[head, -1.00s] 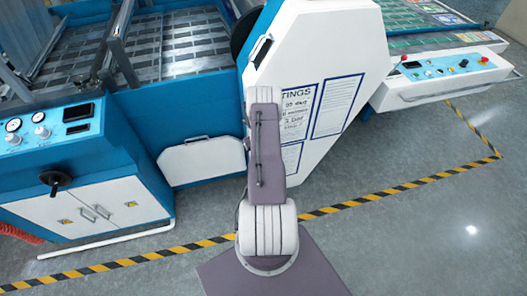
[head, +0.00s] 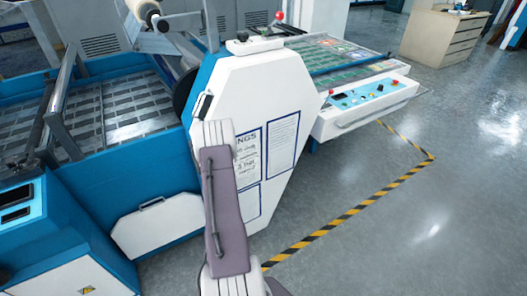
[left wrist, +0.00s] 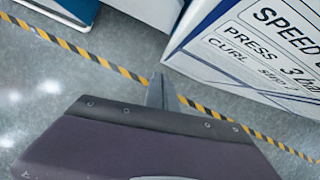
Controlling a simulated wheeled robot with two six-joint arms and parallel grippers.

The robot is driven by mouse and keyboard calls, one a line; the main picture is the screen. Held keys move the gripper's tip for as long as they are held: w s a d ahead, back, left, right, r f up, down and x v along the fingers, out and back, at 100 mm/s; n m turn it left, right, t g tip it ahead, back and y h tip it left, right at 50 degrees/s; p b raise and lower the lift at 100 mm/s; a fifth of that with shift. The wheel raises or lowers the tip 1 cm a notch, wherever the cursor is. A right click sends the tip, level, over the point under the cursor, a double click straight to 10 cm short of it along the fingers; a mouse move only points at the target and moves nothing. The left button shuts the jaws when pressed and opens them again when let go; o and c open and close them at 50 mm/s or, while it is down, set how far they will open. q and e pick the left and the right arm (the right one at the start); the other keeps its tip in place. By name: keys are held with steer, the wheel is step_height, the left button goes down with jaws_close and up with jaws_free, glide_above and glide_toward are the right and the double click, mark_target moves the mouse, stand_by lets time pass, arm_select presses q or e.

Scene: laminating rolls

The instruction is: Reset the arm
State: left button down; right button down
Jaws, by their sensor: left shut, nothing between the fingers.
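My left gripper (left wrist: 162,92) shows in the left wrist view as a narrow grey tip beyond the dark purple-grey wrist housing. It is shut and empty, above the grey floor and the yellow-black tape. In the head view, one of my arms rises from the bottom centre in front of the laminating machine's white side panel (head: 275,95). Its gripper is hidden there behind the arm links. My right gripper is in neither view.
The blue and white machine fills the left and centre. Its control box (head: 368,103) projects to the right. Yellow-black floor tape (head: 340,225) runs around it. Open grey floor lies to the right. A beige cabinet (head: 440,38) stands at the far right.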

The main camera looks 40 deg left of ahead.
arm_select(q)
steer(key=w+d+r+m+t, duration=0.2)
steer(key=w+d+r, duration=0.25)
steer(key=w, duration=0.25)
steer(key=w+d+r+m+t, duration=0.1)
steer(key=w+d+r, duration=0.2)
steer(key=w+r, duration=0.35)
steer(key=w+d+r+t, duration=0.1)
steer(key=w+d+r, duration=0.15)
steer(key=d, duration=0.35)
steer(key=w+d+r, duration=0.2)
steer(key=w+d, duration=0.1)
steer(key=d, duration=0.4)
steer(key=s+d+r+n+h, duration=0.1)
steer(key=s+d+r+n, duration=0.15)
steer(key=d, duration=0.45)
steer(key=s+d+r+n+h, duration=0.1)
steer(key=s+d+n, duration=0.25)
steer(key=d, duration=0.25)
steer(key=s+d+f+n+g+h, duration=0.2)
steer(key=s+d+n, duration=0.4)
steer(key=s+n, duration=0.5)
steer(key=f+n, duration=0.1)
steer(key=n, duration=0.3)
steer(key=shift+s+d+n+g, duration=0.3)
steer(key=shift+d+n+g, duration=0.1)
